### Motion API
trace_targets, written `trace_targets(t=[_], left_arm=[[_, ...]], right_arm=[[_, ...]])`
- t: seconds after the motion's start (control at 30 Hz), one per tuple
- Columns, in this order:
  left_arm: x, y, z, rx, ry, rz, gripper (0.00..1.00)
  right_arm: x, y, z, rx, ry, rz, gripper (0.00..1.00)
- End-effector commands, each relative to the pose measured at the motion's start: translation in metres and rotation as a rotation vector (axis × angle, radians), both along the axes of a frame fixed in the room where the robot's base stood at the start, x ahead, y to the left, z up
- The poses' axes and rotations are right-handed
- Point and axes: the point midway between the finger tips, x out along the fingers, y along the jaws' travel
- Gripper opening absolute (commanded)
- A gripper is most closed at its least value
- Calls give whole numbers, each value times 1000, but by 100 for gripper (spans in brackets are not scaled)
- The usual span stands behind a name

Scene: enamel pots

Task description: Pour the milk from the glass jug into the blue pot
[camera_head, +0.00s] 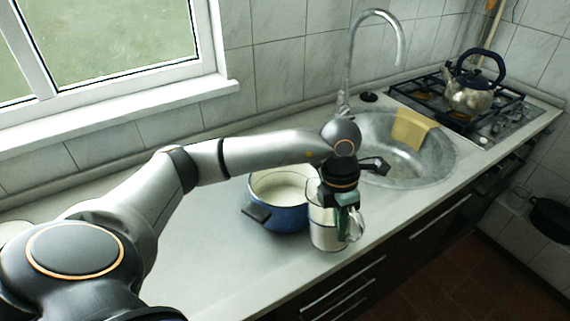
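The blue pot (280,217) stands upright on the counter, with a cream inside and a dark handle toward the front left. My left arm passes above its far rim. The glass jug (325,238) is right next to the pot on its front right side, upright, with white milk in it and a clear handle at its right. My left gripper (346,222) points down at the jug's right side by the handle. Its fingers overlap the jug, so whether they are closed on it does not show. My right gripper is out of view.
A metal sink (440,165) with a tall faucet (349,60) and a yellow cloth (410,128) lies behind and right. A kettle (468,97) stands on the gas stove (490,127). The counter (235,275) is clear at front left; its front edge is close to the jug.

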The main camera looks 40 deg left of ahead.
Motion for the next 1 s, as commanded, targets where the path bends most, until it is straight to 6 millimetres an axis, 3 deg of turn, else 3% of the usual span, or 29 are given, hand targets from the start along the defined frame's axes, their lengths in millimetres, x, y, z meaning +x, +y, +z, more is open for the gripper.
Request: trace_targets(t=[0.37,0.63,1.0], left_arm=[[3,13,50,-190,15,3,0],[5,23,71,-324,31,2,0],[5,32,82,-414,42,1,0]], right_arm=[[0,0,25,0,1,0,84],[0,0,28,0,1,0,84],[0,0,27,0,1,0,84]])
